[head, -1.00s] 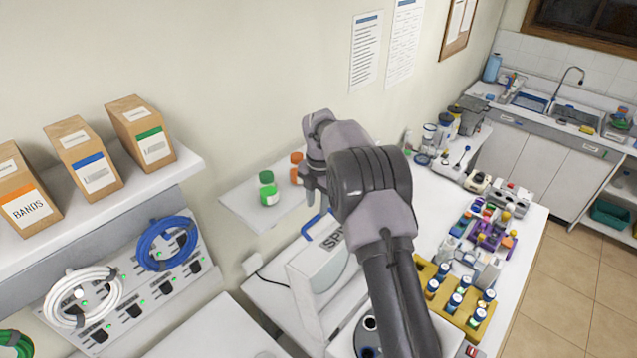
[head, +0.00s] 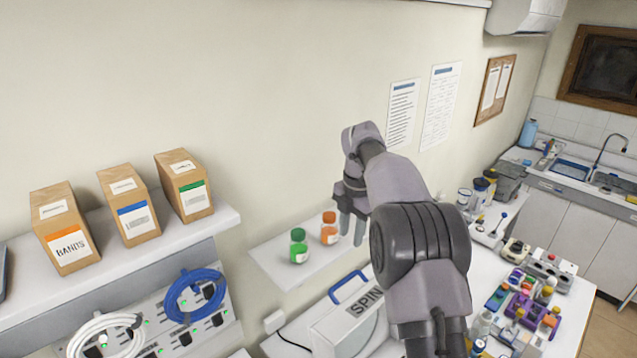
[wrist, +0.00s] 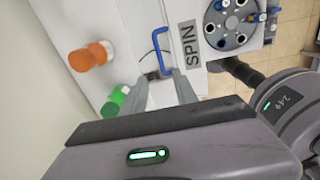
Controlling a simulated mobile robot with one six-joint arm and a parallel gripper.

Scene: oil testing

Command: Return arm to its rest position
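My gripper (head: 352,228) is raised in front of the wall, beside and above the small shelf, with its fingers pointing down. In the wrist view my gripper (wrist: 163,80) shows two grey fingers with a gap between them and nothing held. My arm is bent, its upper links filling the centre right of the head view.
A green-capped bottle (head: 299,246) and an orange-capped bottle (head: 329,228) stand on the small shelf (head: 285,277). The SPIN machine (head: 335,325) with a blue handle stands below. Boxes on a wall shelf (head: 222,219) are left; coloured racks (head: 527,308) are right.

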